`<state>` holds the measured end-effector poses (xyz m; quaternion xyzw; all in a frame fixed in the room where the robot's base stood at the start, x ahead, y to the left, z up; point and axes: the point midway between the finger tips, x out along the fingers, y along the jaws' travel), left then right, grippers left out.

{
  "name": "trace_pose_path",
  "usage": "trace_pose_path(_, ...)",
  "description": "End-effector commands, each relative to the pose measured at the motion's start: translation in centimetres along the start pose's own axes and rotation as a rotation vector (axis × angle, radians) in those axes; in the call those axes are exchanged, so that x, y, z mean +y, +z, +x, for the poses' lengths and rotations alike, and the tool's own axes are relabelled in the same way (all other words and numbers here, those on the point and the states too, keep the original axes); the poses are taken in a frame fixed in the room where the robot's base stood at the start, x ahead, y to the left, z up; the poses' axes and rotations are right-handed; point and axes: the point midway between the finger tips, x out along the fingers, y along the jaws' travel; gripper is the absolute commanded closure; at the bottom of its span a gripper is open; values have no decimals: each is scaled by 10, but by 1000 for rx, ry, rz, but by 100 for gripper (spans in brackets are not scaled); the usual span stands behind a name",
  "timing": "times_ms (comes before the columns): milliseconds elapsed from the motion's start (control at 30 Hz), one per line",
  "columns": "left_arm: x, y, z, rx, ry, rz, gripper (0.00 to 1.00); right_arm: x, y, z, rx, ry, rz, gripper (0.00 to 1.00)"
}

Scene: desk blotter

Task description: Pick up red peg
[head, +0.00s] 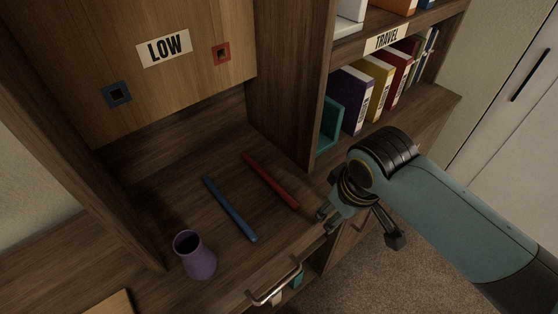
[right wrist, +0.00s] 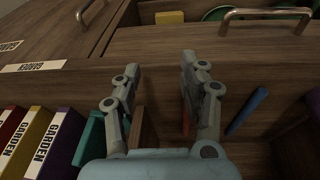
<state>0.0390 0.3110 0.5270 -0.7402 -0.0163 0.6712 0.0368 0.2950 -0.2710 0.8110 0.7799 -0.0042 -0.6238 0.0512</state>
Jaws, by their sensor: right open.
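The red peg (head: 270,180) is a long thin bar lying on the wooden desk surface, slanting toward the front edge. My right gripper (head: 326,220) is just right of the peg's near end, apart from it, at the desk's front edge. In the right wrist view my right gripper (right wrist: 160,65) has its two fingers spread with nothing between the tips. There the red peg (right wrist: 186,121) shows partly behind one finger, which hides much of it. My left gripper is not in view.
A blue peg (head: 229,208) lies left of the red one. A purple vase (head: 195,256) stands at the front left. A panel marked LOW has a blue socket (head: 117,94) and a red socket (head: 221,53). Books (head: 372,88) fill the right shelf. A drawer handle (head: 275,284) sticks out below.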

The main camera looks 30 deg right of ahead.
Motion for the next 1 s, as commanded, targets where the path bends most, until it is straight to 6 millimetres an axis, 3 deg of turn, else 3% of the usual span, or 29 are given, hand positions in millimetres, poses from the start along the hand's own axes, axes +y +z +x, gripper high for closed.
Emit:
trace_pose_path(33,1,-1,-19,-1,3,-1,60,-1,-32,-30,9,-7,-1,58)
trace_pose_path(100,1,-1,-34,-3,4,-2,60,-5,-64,-60,0,-20,-5,58)
trace_pose_path(200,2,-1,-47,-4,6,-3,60,-12,-103,-87,-23,-40,-16,58)
trace_pose_path(400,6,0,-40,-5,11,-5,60,-31,-150,-61,-75,-78,-48,58)
trace_pose_path(533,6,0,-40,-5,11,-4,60,-40,-166,-53,-91,-92,-64,58)
trace_pose_path(800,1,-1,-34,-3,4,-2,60,-44,-164,-11,-98,-94,-68,58)
trace_pose_path(1000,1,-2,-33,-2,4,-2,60,-45,-163,6,-96,-94,-67,58)
